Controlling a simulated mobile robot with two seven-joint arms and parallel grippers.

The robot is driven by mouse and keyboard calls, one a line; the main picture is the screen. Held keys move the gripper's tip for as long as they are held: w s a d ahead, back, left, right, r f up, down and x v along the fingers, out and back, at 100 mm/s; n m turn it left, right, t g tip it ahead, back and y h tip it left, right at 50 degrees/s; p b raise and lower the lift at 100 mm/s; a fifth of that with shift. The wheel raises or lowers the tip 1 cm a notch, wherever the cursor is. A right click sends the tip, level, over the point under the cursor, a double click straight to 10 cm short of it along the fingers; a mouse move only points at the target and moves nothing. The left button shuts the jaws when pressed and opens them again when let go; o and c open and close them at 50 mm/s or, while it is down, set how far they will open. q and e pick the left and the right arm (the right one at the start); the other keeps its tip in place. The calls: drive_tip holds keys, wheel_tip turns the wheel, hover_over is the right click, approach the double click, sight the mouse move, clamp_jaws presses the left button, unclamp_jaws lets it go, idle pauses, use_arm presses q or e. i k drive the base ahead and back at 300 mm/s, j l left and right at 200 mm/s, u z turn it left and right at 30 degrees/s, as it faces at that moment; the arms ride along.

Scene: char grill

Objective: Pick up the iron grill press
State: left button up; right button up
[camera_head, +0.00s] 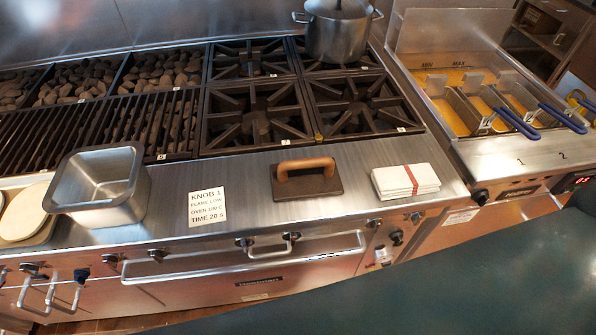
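The iron grill press (305,187) lies flat on the steel front ledge of the range, right of the middle of the head view. It has a dark, flat rectangular plate and a brown, wood-coloured handle (306,165) arched across its top. Nothing touches or covers it. Neither of my grippers shows in the head view.
A steel pan (130,205) and a knob sign (207,207) stand left of the press; folded white towels (405,181) lie to its right. Burner grates (255,118) and a pot (338,35) are behind. Fryers (480,100) stand at right. Bare ledge surrounds the press.

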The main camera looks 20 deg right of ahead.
sight(312, 178)
drive_tip(key=k+l+u, duration=0.2)
drive_tip(key=l, duration=0.25)
drive_tip(key=l+u, duration=0.2)
drive_tip(key=l, duration=0.2)
drive_tip(key=k+l, duration=0.1)
drive_tip(key=l, duration=0.25)
drive_tip(key=k+l, duration=0.15)
drive_tip(key=l, duration=0.25)
drive_tip(key=k+l, duration=0.1)
drive_tip(key=l, duration=0.25)
drive_tip(key=l+u, duration=0.05)
